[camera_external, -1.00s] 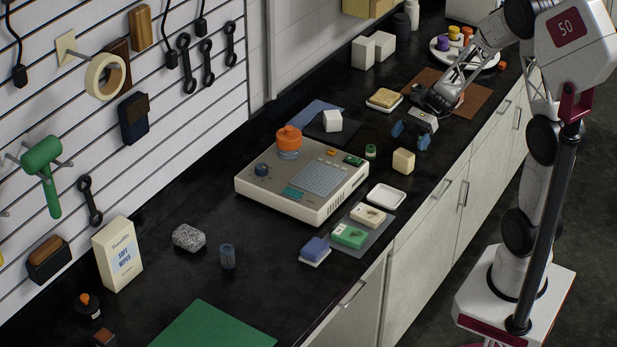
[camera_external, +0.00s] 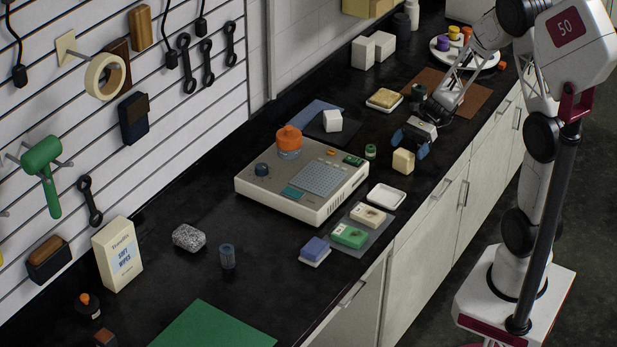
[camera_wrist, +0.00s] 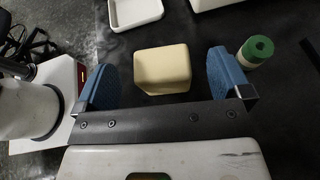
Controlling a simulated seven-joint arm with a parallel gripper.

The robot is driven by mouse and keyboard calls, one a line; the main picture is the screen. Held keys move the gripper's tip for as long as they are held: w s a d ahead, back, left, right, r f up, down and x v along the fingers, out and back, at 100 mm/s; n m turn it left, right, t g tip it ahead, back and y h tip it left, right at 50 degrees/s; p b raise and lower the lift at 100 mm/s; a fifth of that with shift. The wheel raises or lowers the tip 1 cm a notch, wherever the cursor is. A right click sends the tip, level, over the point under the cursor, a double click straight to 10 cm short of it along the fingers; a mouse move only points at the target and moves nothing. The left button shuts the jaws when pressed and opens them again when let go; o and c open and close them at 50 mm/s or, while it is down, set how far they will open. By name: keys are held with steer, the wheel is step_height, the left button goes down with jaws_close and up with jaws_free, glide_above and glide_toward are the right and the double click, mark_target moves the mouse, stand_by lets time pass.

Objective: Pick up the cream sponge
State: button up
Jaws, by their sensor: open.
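The cream sponge (camera_external: 403,161) is a plain pale block on the black counter, just right of the grey device. In the wrist view the cream sponge (camera_wrist: 162,69) lies between and slightly ahead of my gripper's two blue fingers. My gripper (camera_external: 410,146) is open and empty, just behind the sponge in the external view. In the wrist view my gripper (camera_wrist: 165,80) has one finger on each side of the sponge, with a gap on both sides. I cannot tell its exact height above the counter.
A small green-topped container (camera_wrist: 256,51) stands close to the right finger; it also shows in the external view (camera_external: 370,152). A white tray (camera_external: 386,197) lies in front of the sponge. The grey device (camera_external: 265,196) stands to the left, and a sponge on a dish (camera_external: 384,98) lies behind.

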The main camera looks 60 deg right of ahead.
mark_target(400, 162)
steer(key=shift+f, duration=1.7)
steer(key=shift+x, duration=0.85)
steer(key=shift+a+f, duration=0.3)
steer(key=shift+a, duration=0.3)
steer(key=shift+c, duration=0.2)
steer(key=c, duration=1)
